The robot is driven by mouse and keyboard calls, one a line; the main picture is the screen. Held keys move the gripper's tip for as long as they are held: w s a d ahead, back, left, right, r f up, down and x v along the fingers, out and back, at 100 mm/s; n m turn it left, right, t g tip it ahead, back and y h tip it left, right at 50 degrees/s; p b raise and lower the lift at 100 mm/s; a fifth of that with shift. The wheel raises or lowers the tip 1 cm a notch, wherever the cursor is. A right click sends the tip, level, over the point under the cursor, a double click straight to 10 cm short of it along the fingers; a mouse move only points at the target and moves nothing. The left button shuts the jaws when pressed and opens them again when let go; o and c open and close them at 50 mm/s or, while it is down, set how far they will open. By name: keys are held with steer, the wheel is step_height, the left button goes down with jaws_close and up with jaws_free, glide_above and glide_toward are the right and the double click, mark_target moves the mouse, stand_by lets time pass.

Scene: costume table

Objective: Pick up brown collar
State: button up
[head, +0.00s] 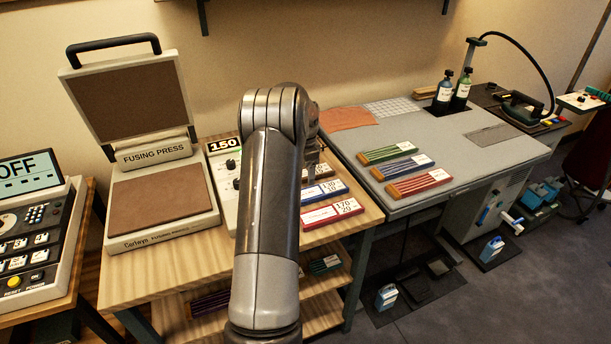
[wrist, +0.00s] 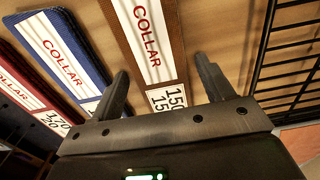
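The brown collar (wrist: 150,45) carries a white COLLAR label and a tag reading 150 and 15. In the wrist view it lies flat on the wooden table, its near end between the two fingers of my gripper (wrist: 163,84). The gripper is open, with a gap on either side of the collar, and holds nothing. In the head view my arm hides the gripper and most of the brown collar; only a bit of it (head: 318,171) shows at the arm's right edge.
A blue collar (wrist: 68,55) and a red collar (wrist: 35,90) lie left of the brown one. A dark wire rack (wrist: 290,60) is at right. In the head view, the fusing press (head: 160,205) stands open left of my arm, beside a control box reading 150 (head: 222,165).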

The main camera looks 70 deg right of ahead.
steer(key=c, duration=0.9)
steer(key=shift+r, duration=0.1)
